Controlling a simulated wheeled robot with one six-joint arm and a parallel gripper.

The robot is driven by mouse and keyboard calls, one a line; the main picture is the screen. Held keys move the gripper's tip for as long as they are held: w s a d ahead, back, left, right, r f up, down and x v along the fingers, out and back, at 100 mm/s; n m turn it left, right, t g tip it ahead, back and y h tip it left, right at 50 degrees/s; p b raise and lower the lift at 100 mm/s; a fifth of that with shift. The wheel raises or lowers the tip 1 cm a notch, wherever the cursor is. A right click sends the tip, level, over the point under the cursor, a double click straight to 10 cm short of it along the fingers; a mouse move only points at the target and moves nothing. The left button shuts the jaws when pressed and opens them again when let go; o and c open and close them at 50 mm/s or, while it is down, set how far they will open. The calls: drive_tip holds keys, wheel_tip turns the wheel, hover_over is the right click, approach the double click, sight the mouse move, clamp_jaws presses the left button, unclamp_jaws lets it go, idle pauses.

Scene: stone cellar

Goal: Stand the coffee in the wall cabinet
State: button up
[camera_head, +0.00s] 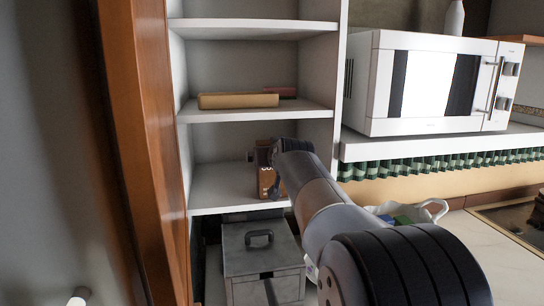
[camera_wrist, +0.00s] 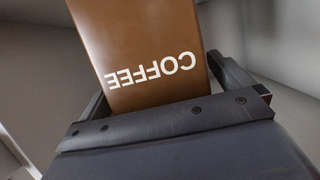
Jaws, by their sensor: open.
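The coffee (camera_head: 265,183) is a brown box standing on a lower shelf of the white wall cabinet (camera_head: 225,193). It looks upright there, partly hidden by my arm. In the wrist view the coffee (camera_wrist: 145,45) fills the upper middle, its white lettering upside down. My gripper (camera_head: 276,170) is at the coffee, its fingertips partly hidden in the head view. In the wrist view my gripper (camera_wrist: 165,88) has a jaw on either side of the coffee. The jaws are open, with a gap at least on the right.
A yellow box (camera_head: 238,100) and a red item (camera_head: 281,92) lie on the shelf above. A grey metal box (camera_head: 262,262) stands below. A brown wooden door (camera_head: 150,150) borders the cabinet on the left. A white microwave (camera_head: 425,82) sits to the right. The shelf left of the coffee is clear.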

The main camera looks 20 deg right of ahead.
drive_tip(key=b+v, duration=0.2)
drive_tip(key=v, duration=0.9)
drive_tip(key=shift+s+b, duration=0.3)
drive_tip(key=shift+r, duration=0.1)
drive_tip(key=shift+c, duration=0.2)
idle(0.5)
